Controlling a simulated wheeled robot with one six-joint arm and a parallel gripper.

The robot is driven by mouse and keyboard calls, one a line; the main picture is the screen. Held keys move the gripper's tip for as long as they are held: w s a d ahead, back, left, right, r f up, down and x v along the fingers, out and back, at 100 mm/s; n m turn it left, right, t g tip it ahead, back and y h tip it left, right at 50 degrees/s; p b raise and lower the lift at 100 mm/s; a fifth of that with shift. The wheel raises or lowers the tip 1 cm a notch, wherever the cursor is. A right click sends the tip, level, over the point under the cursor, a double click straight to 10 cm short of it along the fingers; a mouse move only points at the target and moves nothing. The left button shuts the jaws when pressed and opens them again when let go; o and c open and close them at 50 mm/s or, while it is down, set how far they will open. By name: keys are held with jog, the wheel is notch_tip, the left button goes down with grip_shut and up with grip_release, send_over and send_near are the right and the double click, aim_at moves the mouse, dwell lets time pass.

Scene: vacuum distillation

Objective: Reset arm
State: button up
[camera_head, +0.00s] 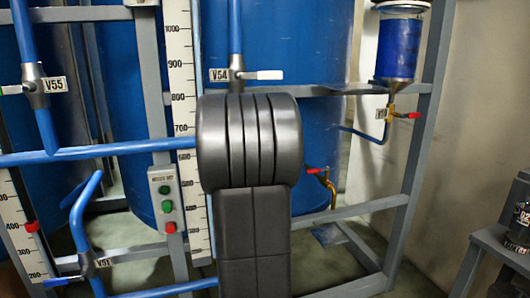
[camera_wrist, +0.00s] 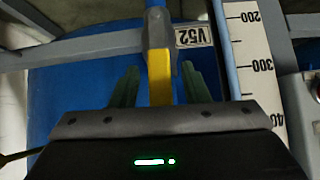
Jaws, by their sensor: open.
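My gripper (camera_wrist: 160,67) shows in the wrist view with its two green fingers apart, one on each side of a yellow valve handle (camera_wrist: 160,78). Gaps show between the handle and both fingers, so it looks open and not clamped on the handle. The label V52 (camera_wrist: 195,37) is just right of the handle, with a blue tank (camera_wrist: 75,75) behind. In the head view my dark arm stands upright in the middle; my gripper and the V52 valve are hidden there.
In the head view, valves V55 (camera_head: 37,86), V54 (camera_head: 236,75) and V51 (camera_head: 86,263) sit on blue pipes. Grey frame bars (camera_head: 412,165) surround the tanks.

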jog(key=shift+x, duration=0.9)
jog(key=shift+s+r, duration=0.1)
jog(key=shift+r, duration=0.1)
jog(key=p+v, duration=0.4)
jog(key=v, duration=1)
jog(key=b+x, duration=0.4)
jog(key=x, duration=1.1)
jog(key=shift+s, duration=0.15)
jog(key=shift+d+r+y+b, duration=0.15)
jog(key=shift+d+y+b, duration=0.25)
jog(key=shift+b, duration=0.3)
jog(key=shift+d+m, duration=0.1)
jog(key=shift+m, duration=0.2)
jog(key=shift+y+b, duration=0.3)
